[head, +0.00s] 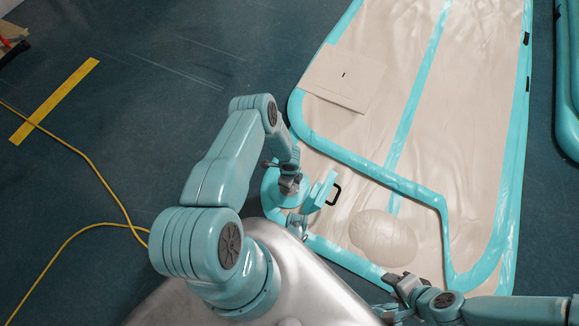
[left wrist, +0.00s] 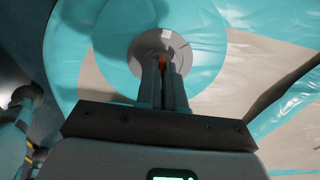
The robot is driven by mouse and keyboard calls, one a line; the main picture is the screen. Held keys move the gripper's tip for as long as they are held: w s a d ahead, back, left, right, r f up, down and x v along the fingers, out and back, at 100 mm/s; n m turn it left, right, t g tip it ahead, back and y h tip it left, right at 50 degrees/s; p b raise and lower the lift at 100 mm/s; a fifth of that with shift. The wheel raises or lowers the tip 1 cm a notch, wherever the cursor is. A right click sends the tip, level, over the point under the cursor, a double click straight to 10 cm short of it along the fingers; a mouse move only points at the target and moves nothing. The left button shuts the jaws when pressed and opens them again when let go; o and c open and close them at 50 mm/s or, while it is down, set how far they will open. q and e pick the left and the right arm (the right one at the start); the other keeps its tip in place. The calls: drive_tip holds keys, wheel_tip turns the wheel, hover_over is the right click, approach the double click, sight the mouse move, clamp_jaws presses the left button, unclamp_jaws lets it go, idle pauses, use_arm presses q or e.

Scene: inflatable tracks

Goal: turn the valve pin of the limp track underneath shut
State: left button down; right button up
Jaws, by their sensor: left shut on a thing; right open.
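In the left wrist view a round grey valve (left wrist: 183,50) is set in teal material. A small orange pin (left wrist: 163,61) shows at its middle. My left gripper (left wrist: 163,76) is shut on the pin, its two fingers close together over the valve. In the head view my left arm bends down to the track's near left corner, and the valve and pin cannot be made out there. The lower beige track (head: 338,213) with teal edges lies partly under another wrinkled beige track (head: 470,110). My right gripper (head: 390,291) is open and empty near the lower track's front edge.
A rounded beige lump (head: 384,238) is on the lower track. A black handle (head: 336,194) stands by the left wrist. A flat beige panel (head: 342,78) lies on the upper track. A yellow cable (head: 97,178) and yellow floor strip (head: 55,100) lie on open floor at left.

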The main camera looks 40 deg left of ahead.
idle(0.4)
use_arm(q)
drive_tip(key=c, duration=1.3)
unclamp_jaws()
drive_tip(key=shift+o, duration=0.2)
drive_tip(key=shift+r, duration=0.1)
wheel_tip(320, 180, up, 16)
drive_tip(key=p, duration=0.8)
